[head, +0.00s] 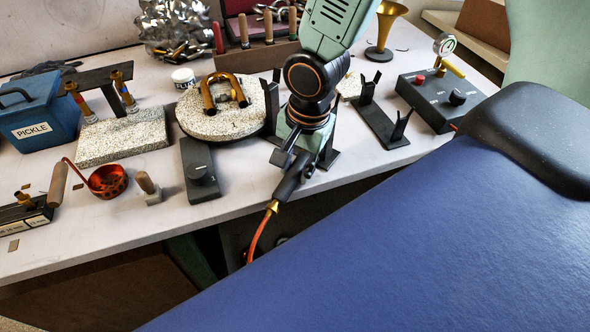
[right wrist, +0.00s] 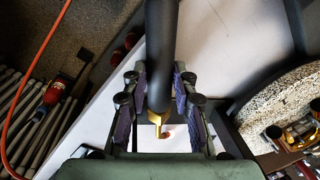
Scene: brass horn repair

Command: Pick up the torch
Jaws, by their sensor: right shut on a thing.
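The torch (head: 288,188) has a dark tubular handle, a brass fitting at its lower end and an orange hose (head: 257,238) running down from it. My right gripper (head: 300,157) is shut on the torch handle near the front edge of the bench. In the right wrist view the dark handle (right wrist: 161,55) runs down between the two fingers (right wrist: 160,108), with the brass fitting showing at its end. The gripper and arm hide part of the torch in the head view. My left gripper is not in view.
A black stand with upright forks (head: 378,120) is right of my arm. A round turntable with brass tubing (head: 215,122) and a black pedal-like box (head: 200,172) are to the left. A grey control box (head: 437,98) with a gauge is at the right. The white bench front is partly bare.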

